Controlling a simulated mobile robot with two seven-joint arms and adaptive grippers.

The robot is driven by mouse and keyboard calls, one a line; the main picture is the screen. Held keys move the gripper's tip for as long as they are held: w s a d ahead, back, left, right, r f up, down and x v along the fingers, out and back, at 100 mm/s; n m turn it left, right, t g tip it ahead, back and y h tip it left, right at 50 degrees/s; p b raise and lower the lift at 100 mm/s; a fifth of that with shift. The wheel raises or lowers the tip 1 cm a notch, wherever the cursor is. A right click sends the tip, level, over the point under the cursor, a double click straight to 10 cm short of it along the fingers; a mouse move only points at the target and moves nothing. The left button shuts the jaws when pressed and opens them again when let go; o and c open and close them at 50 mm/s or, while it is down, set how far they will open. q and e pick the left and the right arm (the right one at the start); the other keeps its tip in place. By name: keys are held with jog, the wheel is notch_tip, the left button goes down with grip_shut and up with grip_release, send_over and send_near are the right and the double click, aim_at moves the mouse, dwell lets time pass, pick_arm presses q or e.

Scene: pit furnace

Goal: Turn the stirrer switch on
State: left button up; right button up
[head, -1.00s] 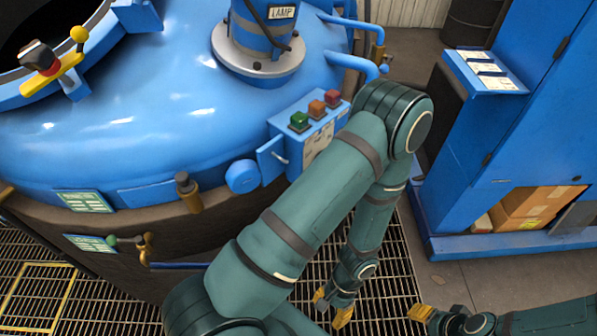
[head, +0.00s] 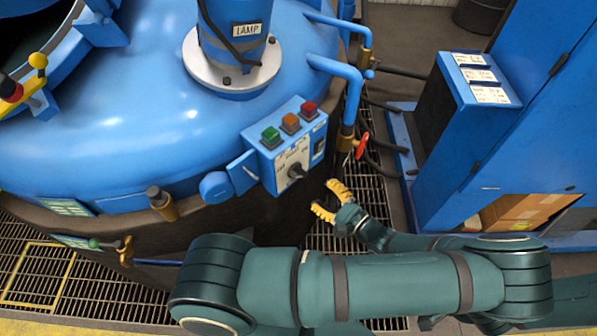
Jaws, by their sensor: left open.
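A blue control box (head: 287,150) is fixed to the side of the blue furnace vessel. Its front has a black rotary knob (head: 296,171) on a white plate, which I take for the stirrer switch. The lettering is too small to read surely. My left gripper (head: 323,196) is open and empty, with yellow fingertips spread just right of and below the knob. It looks apart from the knob. My right gripper does not show.
Green, orange and red buttons (head: 290,122) top the box. A blue pipe (head: 345,80) and a red-handled valve (head: 362,146) stand right of it. A blue cabinet (head: 530,100) with a sloped panel is further right. Grating (head: 335,240) covers the floor.

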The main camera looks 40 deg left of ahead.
aim_at(302, 176)
pick_arm(q)
jog(key=a, duration=0.9)
jog(key=shift+w+a, duration=0.3)
jog(key=shift+a, duration=0.05)
grip_shut()
